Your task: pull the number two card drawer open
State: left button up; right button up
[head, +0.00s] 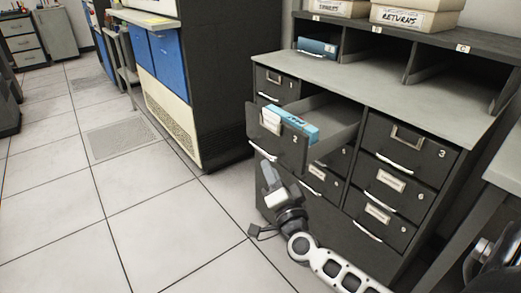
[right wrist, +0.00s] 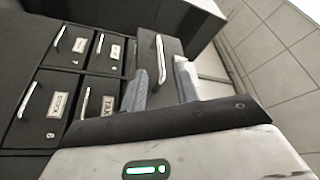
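The number two card drawer (head: 293,148) is pulled well out of the dark cabinet in the head view. A blue box of cards (head: 300,128) sits inside it, behind the front panel. My right gripper (head: 266,172) is just below and in front of that panel, near its handle (head: 263,151). In the right wrist view the two fingers (right wrist: 162,85) are apart, with a pale bar handle (right wrist: 161,58) showing between and beyond their tips. They do not close on it. I cannot tell whether they touch it. My left gripper is not in view.
Drawers one (head: 278,85) and three (head: 408,145) and the lower drawers are shut. The cabinet's grey top (head: 345,78) carries a shelf with labelled boxes (head: 415,17). A blue and dark machine (head: 205,75) stands to the left. Tiled floor (head: 150,215) is clear in front.

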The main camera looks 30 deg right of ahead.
aim_at(260, 150)
jog(key=x, duration=0.8)
jog(key=shift+w+b, duration=0.2)
jog(key=shift+b, duration=0.15)
grip_shut()
jog(key=shift+a, duration=0.1)
